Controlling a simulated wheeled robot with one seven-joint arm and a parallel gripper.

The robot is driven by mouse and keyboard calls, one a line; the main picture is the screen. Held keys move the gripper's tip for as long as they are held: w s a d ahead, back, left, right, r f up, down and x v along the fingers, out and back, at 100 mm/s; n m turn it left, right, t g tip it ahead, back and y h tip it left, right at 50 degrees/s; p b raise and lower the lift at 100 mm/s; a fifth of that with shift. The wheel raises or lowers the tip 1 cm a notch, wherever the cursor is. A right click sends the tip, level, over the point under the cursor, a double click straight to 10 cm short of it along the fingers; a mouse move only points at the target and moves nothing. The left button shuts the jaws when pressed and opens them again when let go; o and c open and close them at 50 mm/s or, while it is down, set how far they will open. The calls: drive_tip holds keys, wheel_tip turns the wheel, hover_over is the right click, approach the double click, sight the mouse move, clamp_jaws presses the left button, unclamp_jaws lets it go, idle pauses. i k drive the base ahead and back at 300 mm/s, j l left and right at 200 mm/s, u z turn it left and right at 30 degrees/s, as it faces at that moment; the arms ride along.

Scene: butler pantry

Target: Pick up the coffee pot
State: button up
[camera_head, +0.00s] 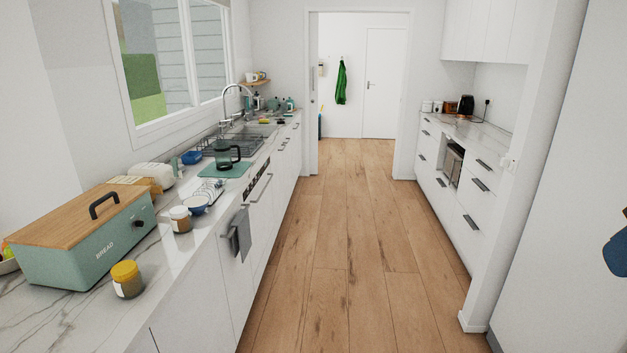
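The coffee pot (226,154) is a dark glass pot with a black handle on its right side. It stands upright on a green mat (229,170) on the left counter, in front of the dish rack. My gripper is not in view, and no part of my arm shows.
The left counter (178,252) also holds a green bread box (85,245), a yellow-lidded jar (127,279), another jar (180,219), a blue bowl (195,206), a white toaster (152,175) and a dish rack (212,143). The wooden floor (335,240) between the counters is clear.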

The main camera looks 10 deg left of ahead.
sight(222, 152)
drive_tip(key=i+u, duration=0.1)
drive_tip(key=i, duration=1.65)
drive_tip(key=i+u, duration=0.25)
drive_tip(key=i, duration=0.3)
drive_tip(key=i+l+u, duration=0.15)
drive_tip(key=i+u, duration=0.15)
drive_tip(key=i, duration=0.2)
drive_tip(key=i+l+u, duration=0.25)
drive_tip(key=i, duration=0.25)
drive_tip(key=i+l+u, duration=0.1)
drive_tip(key=i+u, duration=0.35)
drive_tip(key=i+l+u, duration=0.3)
drive_tip(key=u, duration=0.15)
drive_tip(key=i+l+u, duration=0.5)
